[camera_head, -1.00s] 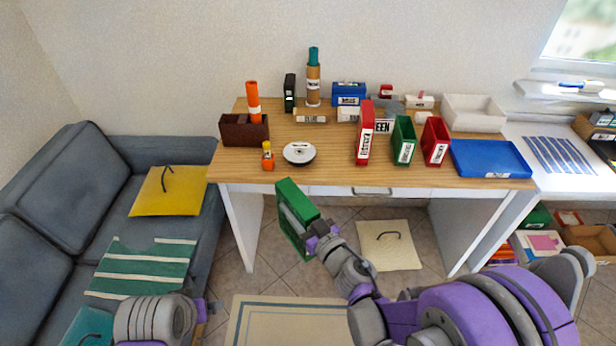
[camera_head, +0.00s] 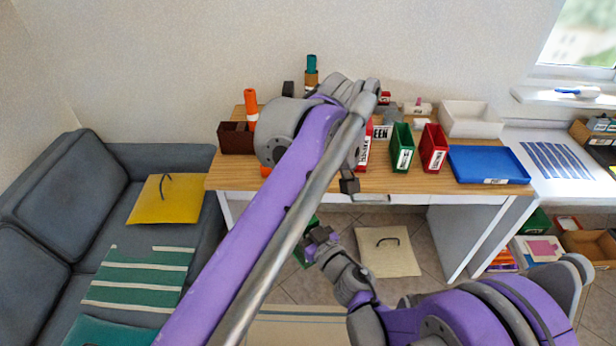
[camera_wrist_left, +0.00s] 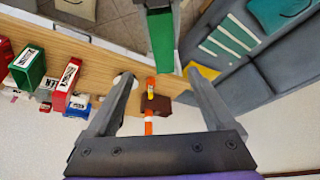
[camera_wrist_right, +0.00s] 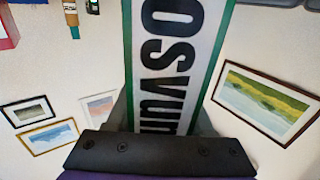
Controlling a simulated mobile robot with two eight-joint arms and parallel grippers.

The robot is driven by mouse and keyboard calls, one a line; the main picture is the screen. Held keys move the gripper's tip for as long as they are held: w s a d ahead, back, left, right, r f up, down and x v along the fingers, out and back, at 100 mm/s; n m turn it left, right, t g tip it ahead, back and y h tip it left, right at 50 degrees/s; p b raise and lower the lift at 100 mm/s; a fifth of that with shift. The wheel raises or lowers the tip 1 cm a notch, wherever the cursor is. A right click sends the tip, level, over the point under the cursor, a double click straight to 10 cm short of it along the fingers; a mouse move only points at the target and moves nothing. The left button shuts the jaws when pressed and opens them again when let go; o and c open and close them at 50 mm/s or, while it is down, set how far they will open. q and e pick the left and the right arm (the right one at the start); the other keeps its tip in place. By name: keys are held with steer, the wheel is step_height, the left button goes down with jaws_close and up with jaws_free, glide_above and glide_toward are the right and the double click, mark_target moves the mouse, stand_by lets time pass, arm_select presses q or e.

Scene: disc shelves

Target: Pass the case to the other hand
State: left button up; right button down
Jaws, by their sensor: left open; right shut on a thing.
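The green case (camera_head: 303,252) is held low in front of the desk by my right gripper (camera_head: 318,240). In the head view my left arm hides most of it. The right wrist view shows the case (camera_wrist_right: 178,60) close up, with a white label and large black letters between green edges. My left gripper (camera_wrist_left: 160,76) is open and empty. In the left wrist view the green case (camera_wrist_left: 161,38) stands ahead of the fingers, near the top of the picture and apart from them.
The desk (camera_head: 400,183) carries green and red cases (camera_head: 402,147), a blue tray (camera_head: 488,166) and a white bin (camera_head: 472,118). An orange cylinder (camera_head: 251,104) stands by a brown box (camera_head: 235,138). A grey sofa (camera_head: 40,175) is at left.

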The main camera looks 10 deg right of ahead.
arm_select(q)
steer(key=x, duration=1.1)
steer(key=shift+w+a+f, duration=0.1)
steer(key=shift+w+f, duration=0.05)
steer(key=shift+f, duration=0.2)
steer(key=shift+c, duration=0.3)
steer(key=c, duration=0.7)
jaws_close()
arm_select(e)
steer(key=shift+a, duration=0.2)
steer(key=shift+c, duration=1.8)
jaws_free()
steer(key=shift+o, duration=0.8)
steer(key=shift+d, duration=0.1)
steer(key=shift+s, duration=0.1)
